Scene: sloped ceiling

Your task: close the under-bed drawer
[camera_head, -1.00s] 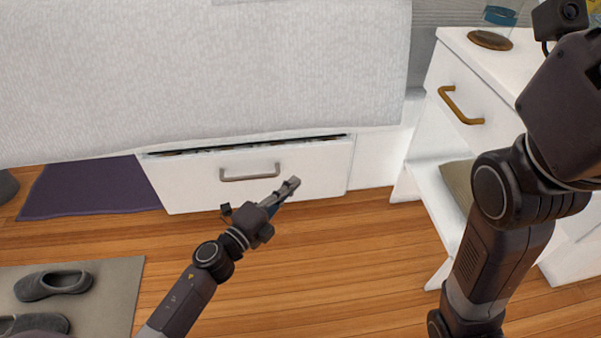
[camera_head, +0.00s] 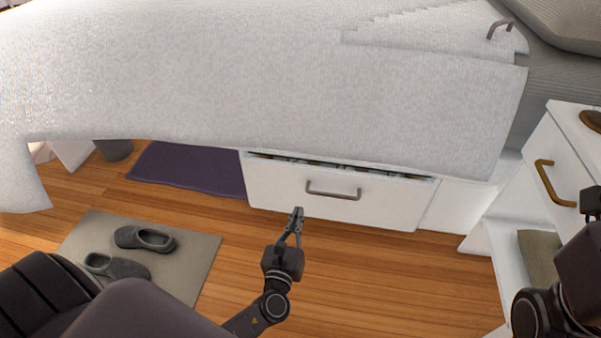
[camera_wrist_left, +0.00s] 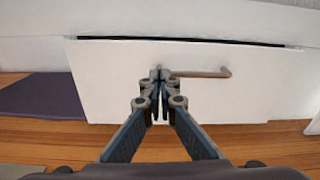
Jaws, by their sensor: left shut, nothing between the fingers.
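The under-bed drawer (camera_head: 390,211) is a white front with a grey bar handle (camera_head: 333,191). It stands out a little from the bed, with a dark gap along its top edge. My left gripper (camera_head: 298,212) is shut and empty, low in front of the drawer and left of the handle's middle. In the left wrist view the gripper (camera_wrist_left: 160,76) points at the drawer front (camera_wrist_left: 110,75), with its tips beside the left end of the handle (camera_wrist_left: 205,73). I cannot tell whether the tips touch the front.
A white bedspread (camera_head: 250,90) hangs over the drawer's top. A nightstand (camera_head: 545,150) with a brass handle stands at the right. Slippers (camera_head: 145,238) lie on a beige mat (camera_head: 195,262) at the left, and a purple mat (camera_head: 190,170) lies behind. The wooden floor before the drawer is clear.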

